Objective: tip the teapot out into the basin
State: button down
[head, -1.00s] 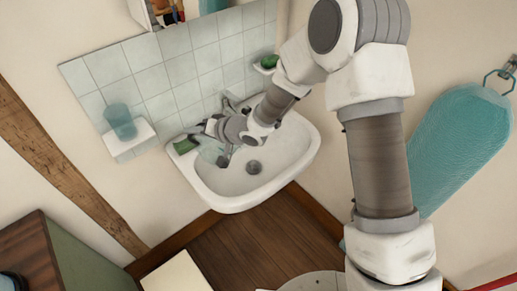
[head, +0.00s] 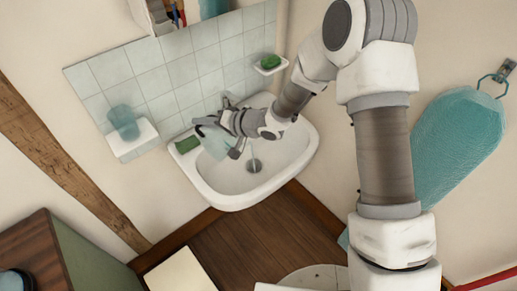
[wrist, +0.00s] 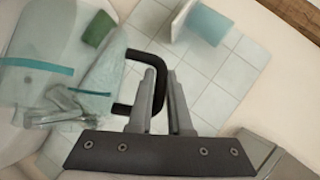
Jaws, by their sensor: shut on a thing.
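The teapot (head: 213,142) is a pale blue-green vessel, held over the left back part of the white basin (head: 232,196). It looks tilted, though its spout and lid are hard to make out. In the wrist view the teapot's pale side (wrist: 101,82) shows beside its black handle. My gripper (wrist: 160,78) is shut on that handle. In the head view my gripper (head: 226,122) is at the back of the basin, partly hiding the pot. A thin pale streak drops near the dark drain; I cannot tell its source.
A green sponge (head: 187,145) lies on the basin's left rim. A teal cup (head: 123,122) stands on a wall shelf at left, and a soap dish (head: 270,65) is at right. The tap is mostly hidden behind my arm. A teal towel (head: 460,135) hangs at right.

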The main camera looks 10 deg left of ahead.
jog(key=shift+m+y, duration=0.6)
jog(key=shift+y, duration=0.3)
jog(key=shift+w+d+r+p, duration=0.3)
jog(key=shift+w+d+r, duration=0.25)
jog(key=shift+d+r, duration=0.2)
jog(key=shift+w+d+r+p, duration=0.3)
jog(key=shift+w+d+r, duration=0.25)
jog(key=shift+d, duration=0.2)
jog(key=shift+m+y, duration=0.5)
jog(key=shift+y, duration=0.1)
jog(key=shift+w+d+r, duration=0.25)
jog(key=shift+w+d, duration=0.1)
jog(key=shift+d, duration=0.25)
jog(key=shift+w+d+r, duration=0.25)
jog(key=shift+w+d, duration=0.15)
jog(key=shift+d, duration=0.15)
jog(key=shift+w+d+r, duration=0.25)
jog(key=shift+w+d, duration=0.1)
jog(key=shift+d, duration=0.25)
jog(key=w+d+m+t+y+b, duration=0.3)
jog(key=w+d+m+y+b, duration=0.2)
jog(key=w+d, duration=0.5)
jog(key=shift+d+f+m+y+b, duration=0.4)
jog(key=shift+d+m+b, duration=1.1)
jog(key=shift+d, duration=0.9)
